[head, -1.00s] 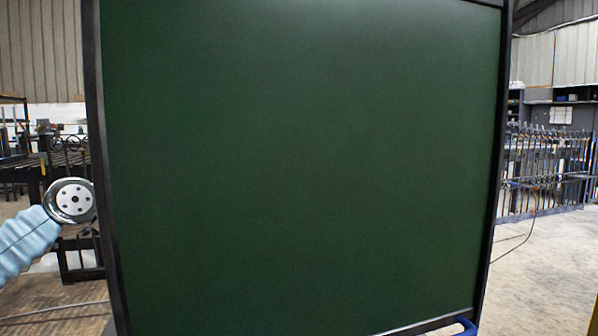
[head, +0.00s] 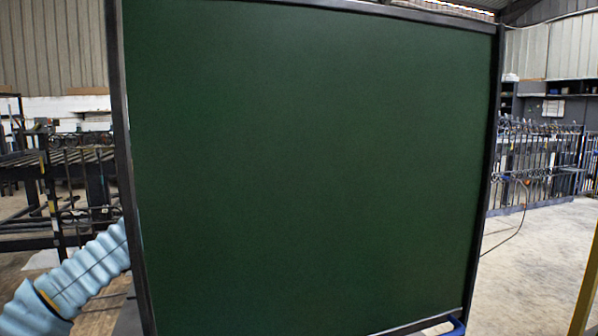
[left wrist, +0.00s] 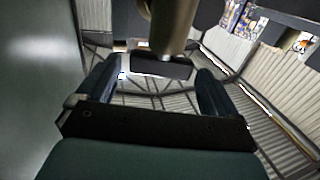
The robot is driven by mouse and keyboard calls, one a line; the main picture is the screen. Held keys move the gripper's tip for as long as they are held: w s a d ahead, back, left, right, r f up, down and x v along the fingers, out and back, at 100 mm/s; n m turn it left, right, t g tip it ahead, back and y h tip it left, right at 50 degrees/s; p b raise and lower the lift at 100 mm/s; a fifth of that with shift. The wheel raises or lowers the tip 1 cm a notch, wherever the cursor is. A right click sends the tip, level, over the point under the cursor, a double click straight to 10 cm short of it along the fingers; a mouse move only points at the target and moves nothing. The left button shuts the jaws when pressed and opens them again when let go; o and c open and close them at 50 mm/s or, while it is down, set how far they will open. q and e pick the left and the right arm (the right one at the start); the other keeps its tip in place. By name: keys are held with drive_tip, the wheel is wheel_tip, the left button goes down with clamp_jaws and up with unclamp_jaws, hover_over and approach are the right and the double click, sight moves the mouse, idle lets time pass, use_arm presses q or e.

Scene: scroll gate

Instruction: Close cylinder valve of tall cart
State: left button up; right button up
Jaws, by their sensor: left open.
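My left arm in its pale blue sleeve comes in at the lower left of the head view and passes behind the screen's left edge, so its gripper is hidden there. In the left wrist view my left gripper (left wrist: 157,85) is open, its two dark fingers spread apart. A tan-brown rounded body (left wrist: 172,22) with a pale metal end hangs beyond the fingers at top centre. A dark block (left wrist: 162,67) shows between the fingertips. I cannot tell whether either is part of the cylinder valve. No tall cart is clearly recognisable. My right gripper is not in view.
A large dark green screen (head: 310,170) in a black frame fills most of the head view. A blue bar (head: 455,328) shows at its lower right. Metal racks (head: 75,180) stand at left, railings (head: 535,160) at right. Floor (head: 535,245) is open at right.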

use_arm(q)
drive_tip(key=shift+x, duration=0.75)
drive_tip(key=c, duration=1)
drive_tip(key=shift+m+g+h, duration=1.1)
drive_tip(key=shift+m+g, duration=0.5)
drive_tip(key=shift+g, duration=0.7)
drive_tip(key=o, duration=1)
drive_tip(key=shift+a, duration=0.1)
drive_tip(key=b+v, duration=0.2)
drive_tip(key=v, duration=1.1)
drive_tip(key=shift+s+a+b, duration=0.2)
drive_tip(key=shift+a+b, duration=0.1)
drive_tip(key=shift+b, duration=0.1)
